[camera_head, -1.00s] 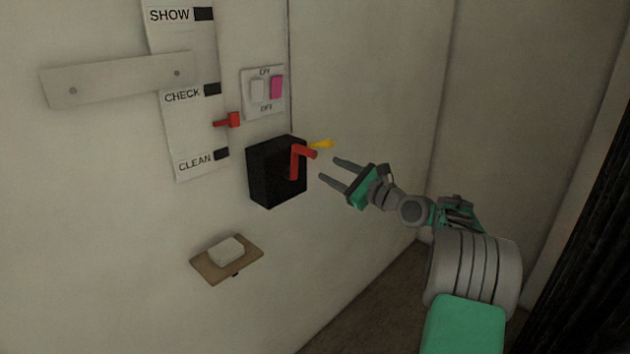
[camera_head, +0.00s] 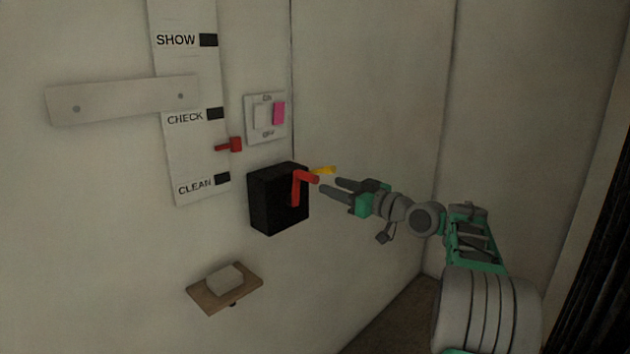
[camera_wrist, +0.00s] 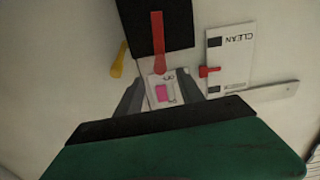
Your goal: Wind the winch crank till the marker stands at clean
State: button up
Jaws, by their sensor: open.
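The black winch box (camera_head: 279,205) is on the wall, with a red crank (camera_head: 298,187) on its front; the crank handle points right, toward my gripper. In the wrist view the crank (camera_wrist: 158,40) hangs down in front of the black box. The red marker (camera_head: 235,144) stands between CHECK and CLEAN on the white scale strip (camera_head: 190,150). In the wrist view the marker (camera_wrist: 208,71) is right of the fingers. My gripper (camera_head: 331,188) is open, its fingertips close to the handle's end. Whether they touch it I cannot tell.
A switch plate (camera_head: 264,118) with white and pink rockers is above the box. A yellow piece (camera_head: 322,170) sticks out behind the crank. A small wooden shelf (camera_head: 225,290) with a pale block is below left. A pale bar (camera_head: 122,100) crosses the strip.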

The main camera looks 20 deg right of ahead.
aim_at(316, 180)
jog(key=p+x, duration=0.2)
jog(key=x, duration=0.5)
jog(key=shift+w+a, duration=0.2)
jog(key=shift+w, duration=0.1)
grip_shut()
dwell(1.0)
